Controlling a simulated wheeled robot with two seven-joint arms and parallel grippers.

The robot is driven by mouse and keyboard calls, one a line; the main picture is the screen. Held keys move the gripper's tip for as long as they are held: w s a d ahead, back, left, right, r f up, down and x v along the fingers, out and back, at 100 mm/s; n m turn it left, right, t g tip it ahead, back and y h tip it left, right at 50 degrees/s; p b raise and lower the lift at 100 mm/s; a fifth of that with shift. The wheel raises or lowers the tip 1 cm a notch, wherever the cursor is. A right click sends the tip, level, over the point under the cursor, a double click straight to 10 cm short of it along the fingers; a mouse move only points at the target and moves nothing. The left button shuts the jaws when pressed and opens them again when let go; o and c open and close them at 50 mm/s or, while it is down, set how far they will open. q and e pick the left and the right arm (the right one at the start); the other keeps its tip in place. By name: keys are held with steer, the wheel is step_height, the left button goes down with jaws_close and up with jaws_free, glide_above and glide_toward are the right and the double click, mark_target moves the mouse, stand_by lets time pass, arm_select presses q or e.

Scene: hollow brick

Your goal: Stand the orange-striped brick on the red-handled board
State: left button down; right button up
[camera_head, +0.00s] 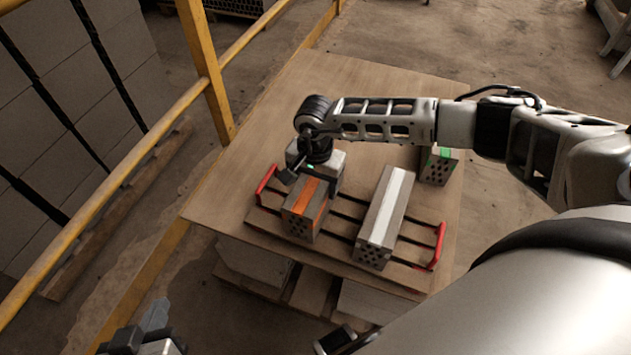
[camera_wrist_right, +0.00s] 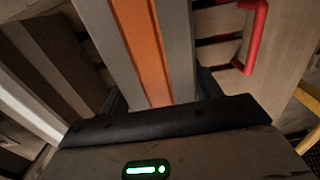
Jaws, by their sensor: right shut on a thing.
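The orange-striped brick (camera_head: 306,208) is grey with holes in its end face. It is over the left part of the red-handled board (camera_head: 340,228), beside the left red handle (camera_head: 266,179). It looks upright and level; I cannot tell whether its underside touches the slats. My right gripper (camera_head: 313,179) is shut on the brick's far end from above. The wrist view shows the orange stripe (camera_wrist_right: 146,45) between the fingers, with a red handle (camera_wrist_right: 256,38) to the right. My left gripper (camera_head: 145,338) is at the bottom left, partly cut off, away from the bricks; its opening is unclear.
A white-striped brick (camera_head: 385,218) stands on the board's right part, with a gap between the bricks. A green-striped brick (camera_head: 438,166) stands on the table (camera_head: 340,85) beyond the board's right end. A yellow railing (camera_head: 205,70) runs along the left. The table's far part is clear.

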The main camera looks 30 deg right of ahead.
steer(key=o, duration=1.7)
steer(key=shift+r, duration=0.1)
